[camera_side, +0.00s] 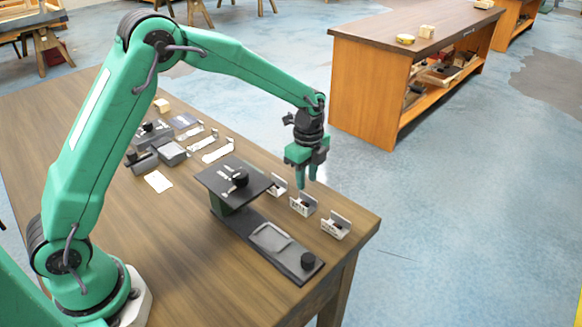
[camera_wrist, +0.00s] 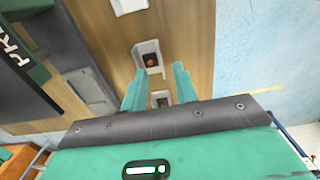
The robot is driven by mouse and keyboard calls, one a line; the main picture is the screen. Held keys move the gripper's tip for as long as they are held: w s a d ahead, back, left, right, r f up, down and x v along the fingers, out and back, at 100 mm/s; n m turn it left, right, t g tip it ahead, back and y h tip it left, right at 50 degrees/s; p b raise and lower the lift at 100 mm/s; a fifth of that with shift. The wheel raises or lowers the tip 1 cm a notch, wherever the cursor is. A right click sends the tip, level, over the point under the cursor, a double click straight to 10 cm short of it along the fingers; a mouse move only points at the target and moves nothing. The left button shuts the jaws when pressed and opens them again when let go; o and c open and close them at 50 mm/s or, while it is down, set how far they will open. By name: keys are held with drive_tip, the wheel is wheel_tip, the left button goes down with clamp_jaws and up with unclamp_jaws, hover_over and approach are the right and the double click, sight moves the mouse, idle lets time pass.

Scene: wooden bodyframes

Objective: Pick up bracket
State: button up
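Three small light-grey brackets stand in a row near the table's right edge. In the side view they are a back bracket (camera_side: 278,185), a middle bracket (camera_side: 303,205) and a front bracket (camera_side: 336,227). My gripper (camera_side: 307,180) points down above the row, its fingertips close over the middle bracket. In the wrist view my gripper (camera_wrist: 160,69) has its two green fingers apart with nothing held. One bracket (camera_wrist: 149,57) shows at the fingertips, another bracket (camera_wrist: 160,98) shows between the fingers, partly hidden, and a third bracket (camera_wrist: 128,5) is at the top edge.
A dark fixture (camera_side: 270,245) with a raised plate and black knobs stands left of the brackets. Grey blocks (camera_side: 170,152), flat metal parts (camera_side: 217,151) and a small wooden block (camera_side: 161,105) lie farther back. The table's right edge is close to the brackets.

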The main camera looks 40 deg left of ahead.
sight(306, 195)
drive_tip(key=shift+f, duration=2.55)
clamp_jaws()
